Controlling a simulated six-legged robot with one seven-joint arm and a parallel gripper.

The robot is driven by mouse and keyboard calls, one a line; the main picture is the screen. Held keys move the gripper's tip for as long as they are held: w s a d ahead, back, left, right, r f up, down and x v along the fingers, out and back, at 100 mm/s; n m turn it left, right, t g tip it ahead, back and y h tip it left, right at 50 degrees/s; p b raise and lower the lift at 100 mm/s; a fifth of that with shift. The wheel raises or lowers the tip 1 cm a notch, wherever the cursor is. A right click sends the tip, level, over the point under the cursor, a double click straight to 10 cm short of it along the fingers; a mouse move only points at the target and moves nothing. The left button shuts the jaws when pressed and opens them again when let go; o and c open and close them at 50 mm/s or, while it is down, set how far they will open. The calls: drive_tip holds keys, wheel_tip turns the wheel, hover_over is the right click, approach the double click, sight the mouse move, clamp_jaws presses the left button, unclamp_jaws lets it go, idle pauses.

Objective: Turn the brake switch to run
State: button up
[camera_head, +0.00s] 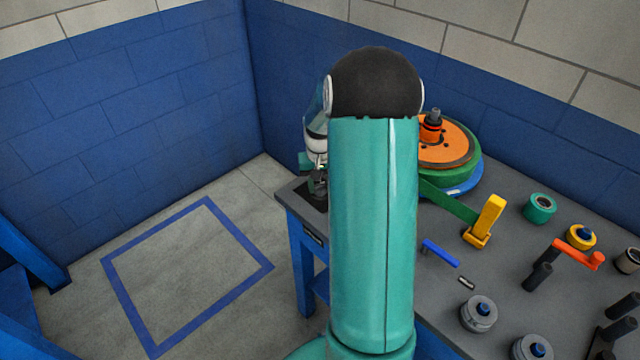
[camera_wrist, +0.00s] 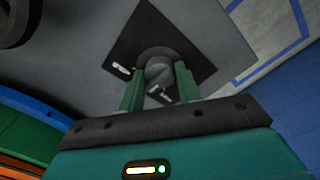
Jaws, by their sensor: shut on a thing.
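The brake switch shows in the wrist view as a round grey knob (camera_wrist: 158,70) on a black square plate (camera_wrist: 146,28). One pale mark lies on the plate left of the knob and another lies just below it; I cannot read either. My gripper (camera_wrist: 158,75) has its two green fingers on either side of the knob and is shut on it. In the head view my gripper (camera_head: 318,180) is at the table's left corner, above the dark plate (camera_head: 308,194). My arm hides part of that area, and the knob's setting is not clear.
The grey table (camera_head: 515,235) holds an orange and green wheel (camera_head: 450,155), a yellow handle (camera_head: 488,218), an orange crank (camera_head: 578,255), a blue bar (camera_head: 440,254) and several round knobs. A blue-outlined floor square (camera_head: 190,275) lies clear to the left, near blue walls.

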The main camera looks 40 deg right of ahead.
sight(320, 184)
drive_tip(key=shift+n, duration=0.8)
drive_tip(key=o, duration=1)
drive_tip(key=shift+c, duration=0.2)
drive_tip(key=shift+r, duration=0.1)
wheel_tip(320, 184, up, 14)
